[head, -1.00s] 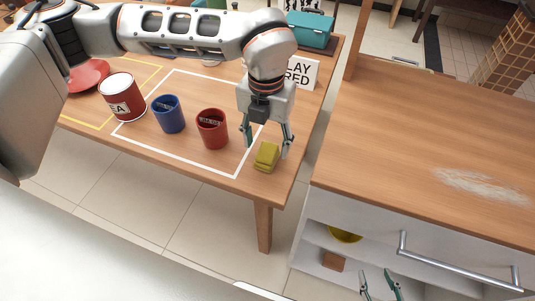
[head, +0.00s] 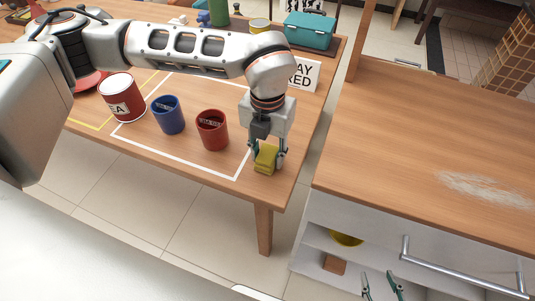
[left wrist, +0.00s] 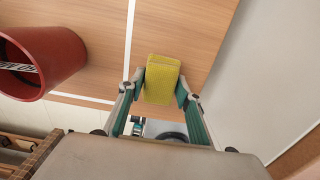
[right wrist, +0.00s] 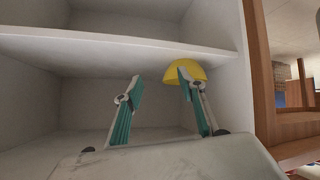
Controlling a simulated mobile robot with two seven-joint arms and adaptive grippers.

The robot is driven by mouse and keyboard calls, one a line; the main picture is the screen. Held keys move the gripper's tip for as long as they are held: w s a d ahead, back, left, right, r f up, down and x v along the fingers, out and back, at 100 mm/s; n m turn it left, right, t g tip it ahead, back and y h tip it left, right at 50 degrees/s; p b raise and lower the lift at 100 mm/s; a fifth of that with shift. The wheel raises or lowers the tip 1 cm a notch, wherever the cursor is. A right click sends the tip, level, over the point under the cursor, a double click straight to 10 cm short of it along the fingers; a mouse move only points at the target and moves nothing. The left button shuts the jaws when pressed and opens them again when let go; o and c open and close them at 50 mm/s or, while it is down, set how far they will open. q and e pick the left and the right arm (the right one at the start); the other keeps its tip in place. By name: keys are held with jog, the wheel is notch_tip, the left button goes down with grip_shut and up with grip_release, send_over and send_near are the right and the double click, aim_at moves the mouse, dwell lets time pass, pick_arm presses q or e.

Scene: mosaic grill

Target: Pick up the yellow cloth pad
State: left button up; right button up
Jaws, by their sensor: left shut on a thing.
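The yellow cloth pad (head: 265,159) is a small folded block near the right front corner of the wooden table, just outside the white outline. My left gripper (head: 267,164) points down over it with a finger on each side. The left wrist view shows the pad (left wrist: 162,80) between the fingertips of the left gripper (left wrist: 161,92), which are shut on it. I cannot tell whether the pad is off the tabletop. My right gripper (right wrist: 163,90) is open and empty in front of a white shelf; its fingertips also show at the bottom of the head view (head: 381,283).
A red mug (head: 212,130), a blue mug (head: 168,115) and a red-and-white tin (head: 122,97) stand left of the pad. A sign (head: 304,74) and a teal box (head: 310,30) are behind. The shelf holds a yellow bowl (right wrist: 184,71). The counter (head: 430,130) has a whitish smear (head: 485,187).

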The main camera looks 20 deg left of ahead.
aim_at(268, 153)
pick_arm(q)
jog(key=shift+r, duration=0.65)
notch_tip(268, 153, up, 19)
jog(key=p, duration=0.2)
jog(key=shift+f+p, duration=0.15)
jog(key=shift+p, duration=0.2)
